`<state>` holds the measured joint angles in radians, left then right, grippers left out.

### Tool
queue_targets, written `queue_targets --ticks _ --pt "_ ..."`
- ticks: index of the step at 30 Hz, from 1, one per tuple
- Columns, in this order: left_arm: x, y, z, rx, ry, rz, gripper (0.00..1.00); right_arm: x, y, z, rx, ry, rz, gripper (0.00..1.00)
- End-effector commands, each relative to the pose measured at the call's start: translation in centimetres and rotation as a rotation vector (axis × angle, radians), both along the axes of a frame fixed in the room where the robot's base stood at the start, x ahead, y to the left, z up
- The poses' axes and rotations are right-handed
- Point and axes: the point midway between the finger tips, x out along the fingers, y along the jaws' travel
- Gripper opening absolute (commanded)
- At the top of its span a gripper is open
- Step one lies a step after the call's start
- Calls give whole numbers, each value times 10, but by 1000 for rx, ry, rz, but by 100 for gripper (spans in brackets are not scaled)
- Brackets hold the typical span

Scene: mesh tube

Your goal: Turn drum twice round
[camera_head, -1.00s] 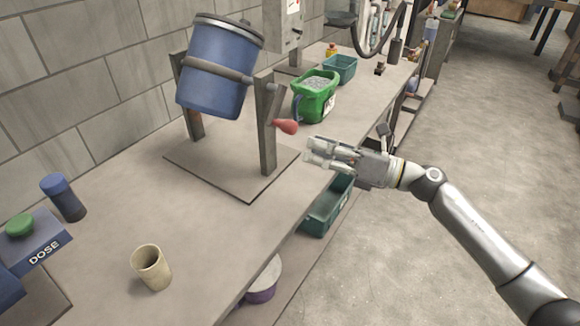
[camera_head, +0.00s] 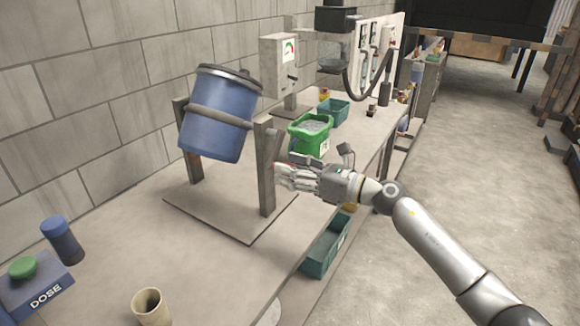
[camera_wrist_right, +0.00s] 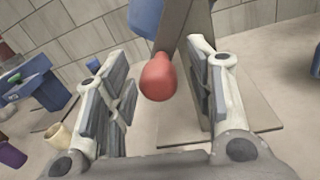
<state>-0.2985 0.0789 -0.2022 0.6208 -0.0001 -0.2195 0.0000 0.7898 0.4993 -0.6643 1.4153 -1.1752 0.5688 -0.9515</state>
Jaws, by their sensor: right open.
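A blue drum (camera_head: 213,125) with a dark lid hangs tilted in a grey band between two upright posts on a flat base plate (camera_head: 250,228). In the right wrist view, a red crank knob (camera_wrist_right: 158,77) shows in front of a post (camera_wrist_right: 190,45). My right gripper (camera_head: 282,178) is beside the near post in the head view and mostly hides the knob there. In the wrist view its fingers (camera_wrist_right: 160,92) are open, with the knob between them. I cannot tell whether they touch it. My left gripper is not in view.
A green tub (camera_head: 309,137) of grey material and a teal bin (camera_head: 333,112) stand behind the drum stand. A beige cup (camera_head: 151,307) and a blue DOSE box (camera_head: 38,284) are at the front left. A gauge box (camera_head: 279,65) is at the wall.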

Motion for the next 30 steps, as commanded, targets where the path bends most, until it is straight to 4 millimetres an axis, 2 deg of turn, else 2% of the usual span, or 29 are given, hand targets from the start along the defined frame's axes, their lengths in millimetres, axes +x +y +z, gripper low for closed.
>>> queue_targets --ticks 10,22,30 --pt "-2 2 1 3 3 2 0 2 4 0 0 0 1 49" --pt "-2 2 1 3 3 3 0 2 4 -1 0 1 1 0" --pt "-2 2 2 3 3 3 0 2 4 0 4 7 1 0"
